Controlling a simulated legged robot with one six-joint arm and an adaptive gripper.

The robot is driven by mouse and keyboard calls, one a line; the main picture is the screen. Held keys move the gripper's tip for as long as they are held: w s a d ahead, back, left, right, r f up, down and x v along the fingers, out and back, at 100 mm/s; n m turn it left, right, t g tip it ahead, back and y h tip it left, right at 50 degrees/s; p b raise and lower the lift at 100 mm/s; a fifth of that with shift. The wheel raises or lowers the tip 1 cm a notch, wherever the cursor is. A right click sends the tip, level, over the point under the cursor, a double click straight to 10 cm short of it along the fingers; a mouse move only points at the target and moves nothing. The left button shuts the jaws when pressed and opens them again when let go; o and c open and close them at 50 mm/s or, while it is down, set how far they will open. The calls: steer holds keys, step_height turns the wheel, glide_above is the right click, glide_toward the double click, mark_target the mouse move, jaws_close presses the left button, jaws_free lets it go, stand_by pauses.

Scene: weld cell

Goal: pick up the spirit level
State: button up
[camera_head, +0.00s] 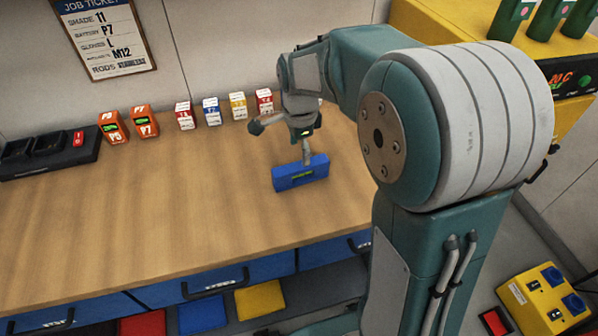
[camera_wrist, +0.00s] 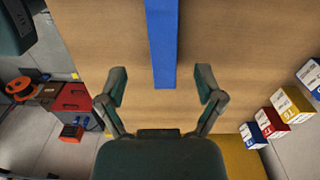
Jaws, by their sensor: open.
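The spirit level (camera_head: 290,181) is a blue bar with a small green vial window. It lies on the wooden bench near its front right part. My gripper (camera_head: 306,158) is just above or behind it in the head view and hides a little of its top edge. In the wrist view the level (camera_wrist: 162,42) runs from the top edge to between the two spread fingers of my gripper (camera_wrist: 161,85). The fingers are open, with clear gaps on both sides of the bar. The height between fingertips and level is hard to tell.
Small coloured boxes (camera_head: 184,115) and orange battery packs (camera_head: 143,121) stand along the back of the wooden bench (camera_head: 170,200). A black charger (camera_head: 48,152) is at the left. A job ticket board (camera_head: 103,38) hangs on the wall. The bench left of the level is clear.

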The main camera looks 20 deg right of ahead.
mark_target(301, 165)
steer(key=shift+d+f, duration=0.25)
steer(key=shift+f, duration=0.45)
steer(key=f, duration=0.5)
steer(key=shift+w+a, duration=0.15)
steer(key=shift+w, duration=0.1)
steer(key=shift+r, duration=0.1)
jaws_close()
